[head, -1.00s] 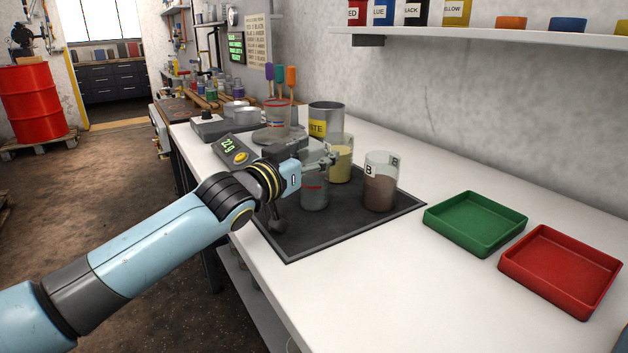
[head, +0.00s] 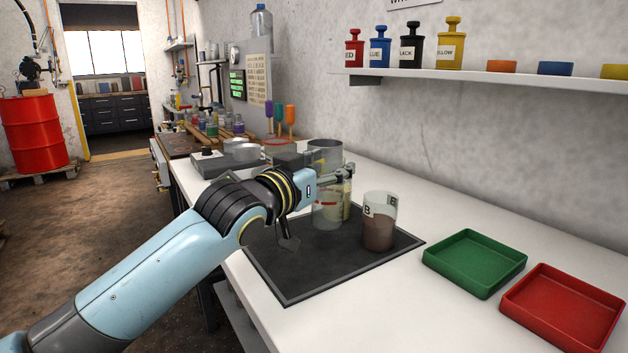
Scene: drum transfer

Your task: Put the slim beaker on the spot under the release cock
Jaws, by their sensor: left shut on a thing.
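My left gripper (head: 337,175) is shut on the slim beaker (head: 326,213), a clear, upright glass with a red mark, narrower than beaker B. It is held above the dark mat (head: 310,275), and its upper part is partly hidden by the gripper. Beaker B (head: 379,224), with brown contents, stands on the mat to the right. A beaker with yellowish contents (head: 347,203) stands close behind the slim beaker and is partly covered by it. I cannot make out the release cock or the spot under it. My right gripper is not in view.
A green tray (head: 474,290) and a red tray (head: 562,340) lie on the right of the white bench. A red drum (head: 36,135) stands on a pallet far left. The mat's front is clear.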

